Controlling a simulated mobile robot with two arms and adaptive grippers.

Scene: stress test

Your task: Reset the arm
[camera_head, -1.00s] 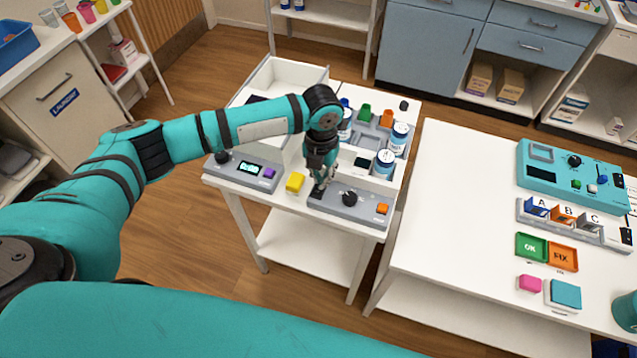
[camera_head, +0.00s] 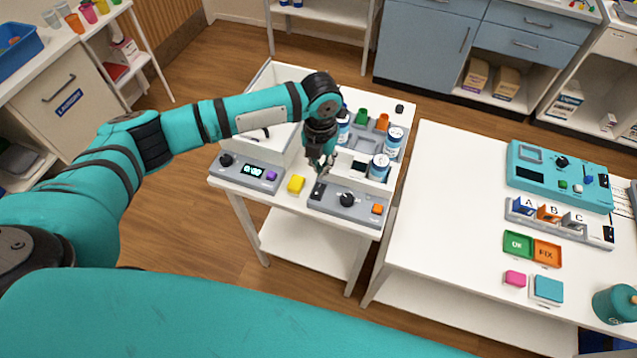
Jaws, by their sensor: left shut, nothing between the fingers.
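My left arm (camera_head: 235,112) comes in from the left and reaches over the small white table (camera_head: 325,222). My left gripper (camera_head: 322,170) points down, shut and empty, a little above the back of the grey panel (camera_head: 333,205). That panel has a black knob (camera_head: 347,199) and an orange button (camera_head: 377,209). A grey device (camera_head: 246,172) with a lit display and a purple button is farther left. My right gripper is not in view.
A white open box (camera_head: 283,78) is behind the arm. The right table (camera_head: 430,205) holds a teal instrument (camera_head: 560,176), an A-B-C holder (camera_head: 560,222) and green and orange trays; its left part is clear.

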